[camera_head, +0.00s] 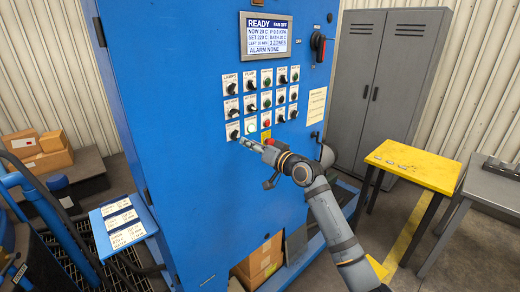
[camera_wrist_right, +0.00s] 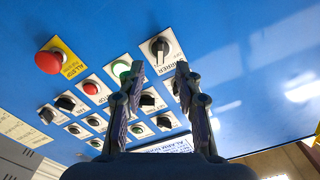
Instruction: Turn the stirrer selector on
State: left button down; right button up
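The stirrer selector (camera_wrist_right: 160,47) is a black knob with a white pointer line on a white plate reading "STIRRER" in the right wrist view. In the head view the selector (camera_head: 234,133) is at the lower left of the panel's knob rows. My right gripper (camera_wrist_right: 160,72) is open and empty, its two fingers apart with the knob seen just past the gap between the tips. In the head view the right gripper (camera_head: 246,142) is close to the panel, just below and right of the selector. Contact cannot be told. My left gripper is out of view.
The display (camera_head: 265,37) reads READY. A yellow table (camera_head: 420,165) and grey locker (camera_head: 380,85) stand right. A blue document shelf (camera_head: 103,229) juts out lower left.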

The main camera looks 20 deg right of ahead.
jog(key=v, duration=0.5)
jog(key=shift+s+d, duration=0.1)
jog(key=shift+s, duration=0.2)
